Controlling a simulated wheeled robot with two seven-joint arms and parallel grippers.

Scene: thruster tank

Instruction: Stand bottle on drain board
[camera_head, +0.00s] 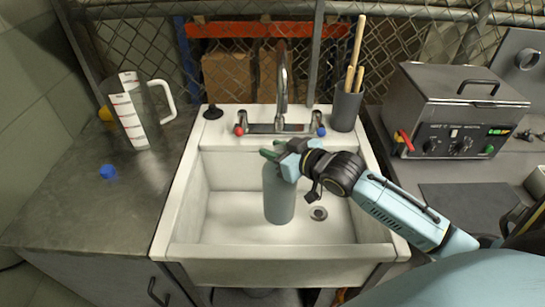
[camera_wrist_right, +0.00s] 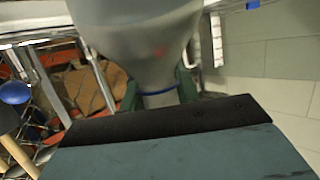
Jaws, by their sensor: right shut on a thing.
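A grey-green bottle (camera_head: 279,195) is upright inside the white sink basin (camera_head: 225,215), beside the drain hole. I cannot tell whether its base touches the basin floor. My right gripper (camera_head: 272,154) is shut on the bottle's top end. In the right wrist view the bottle (camera_wrist_right: 140,35) narrows to a neck with a blue ring, between the green fingers of the right gripper (camera_wrist_right: 160,95). A flat dark board (camera_head: 462,205) lies on the counter right of the sink; I cannot tell if this is the drain board. My left gripper is out of view.
A faucet (camera_head: 282,85) stands behind the basin. A measuring jug (camera_head: 135,110) and a blue cap (camera_head: 108,171) are on the left counter (camera_head: 70,205), which has clear room. A grey cup with wooden handles (camera_head: 346,108) and a control box (camera_head: 455,115) stand at right.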

